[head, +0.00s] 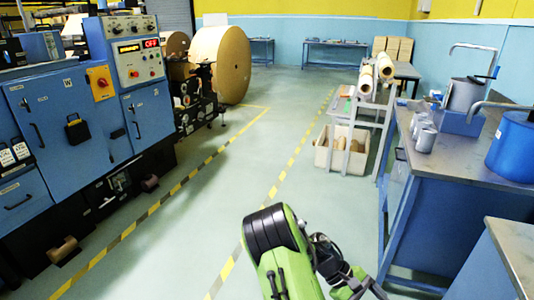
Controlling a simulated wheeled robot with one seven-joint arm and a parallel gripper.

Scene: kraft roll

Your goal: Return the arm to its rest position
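My green and black arm shows at the bottom centre of the head view, folded low above the floor. The lower right end of the arm, where black and green parts show, is near the bottom edge. My gripper's fingertips cannot be made out there, so whether it is open or shut does not show. I see nothing held.
A blue machine (75,125) with a large kraft roll (221,66) stands at left. A blue workbench (455,195) with cans (424,137) is at right. Behind it are a grey rack (362,118) and a bin (340,150). The taped floor aisle (250,150) is clear.

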